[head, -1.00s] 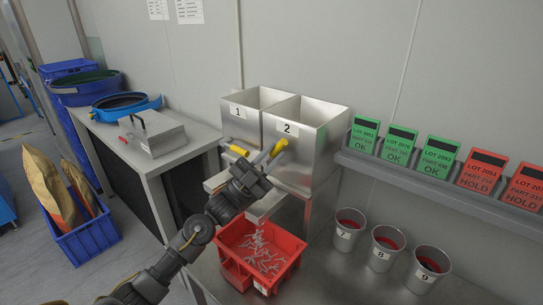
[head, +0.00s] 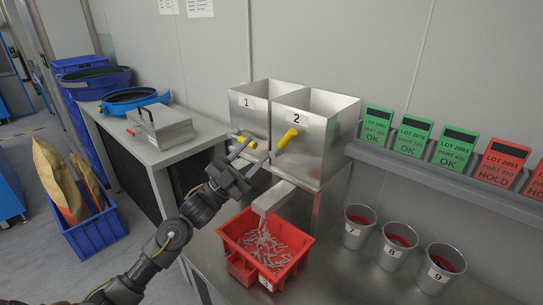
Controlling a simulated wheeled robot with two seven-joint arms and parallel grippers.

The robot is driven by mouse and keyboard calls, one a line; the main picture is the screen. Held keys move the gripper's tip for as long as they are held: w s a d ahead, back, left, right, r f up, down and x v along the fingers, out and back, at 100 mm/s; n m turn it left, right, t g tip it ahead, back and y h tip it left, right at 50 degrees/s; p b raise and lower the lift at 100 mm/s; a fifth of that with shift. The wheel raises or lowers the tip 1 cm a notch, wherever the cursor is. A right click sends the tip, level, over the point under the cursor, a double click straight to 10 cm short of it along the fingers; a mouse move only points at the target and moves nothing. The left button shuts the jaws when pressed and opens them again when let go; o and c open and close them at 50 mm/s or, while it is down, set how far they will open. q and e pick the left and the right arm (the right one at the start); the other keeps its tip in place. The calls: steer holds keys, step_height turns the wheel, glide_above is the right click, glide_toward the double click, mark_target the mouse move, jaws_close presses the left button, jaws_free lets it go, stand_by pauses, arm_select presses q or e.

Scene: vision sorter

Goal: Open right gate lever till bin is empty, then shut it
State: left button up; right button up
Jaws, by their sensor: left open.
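Two open-topped metal bins stand on the bench, labelled 1 (head: 246,101) and 2 (head: 318,122). The right gate lever (head: 287,139) is a yellow handle on the front of bin 2, tilted up to the right. The left lever (head: 243,141) is a yellow handle at bin 1. My left gripper (head: 249,157) is open and empty in front of the bins, its fingertips left of and below the right lever, apparently apart from it. A metal chute (head: 272,197) leads down to a red tray (head: 235,232) holding a heap of pale parts (head: 263,247). The bins' contents are hidden. My right gripper is not in view.
Cups labelled 7 (head: 353,233), 8 (head: 392,253) and 9 (head: 437,274) stand to the right. A shelf (head: 450,180) with green and red lot cards runs above them. A metal box (head: 160,128) sits on the left bench.

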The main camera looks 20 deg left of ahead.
arm_select(q)
steer(key=s+a, duration=0.1)
steer(key=s, duration=0.1)
steer(key=s+a+b, duration=0.1)
steer(key=s+a, duration=0.1)
steer(key=shift+a, duration=0.15)
stand_by(7.0)
steer(key=w+r+m+g+h+p, duration=0.1)
steer(key=w+r+m+g+p, duration=0.25)
steer(key=r+g+p, duration=0.55)
steer(key=f+n+y, duration=0.1)
steer(key=f, duration=0.1)
steer(key=f+n+y+b, duration=0.1)
steer(key=n, duration=0.1)
steer(key=a+f+n+g+y, duration=0.1)
steer(key=f, duration=0.1)
steer(key=shift+w+f+n+b, duration=0.1)
steer(key=shift+f+n+b, duration=0.15)
steer(key=shift+f+b, duration=0.1)
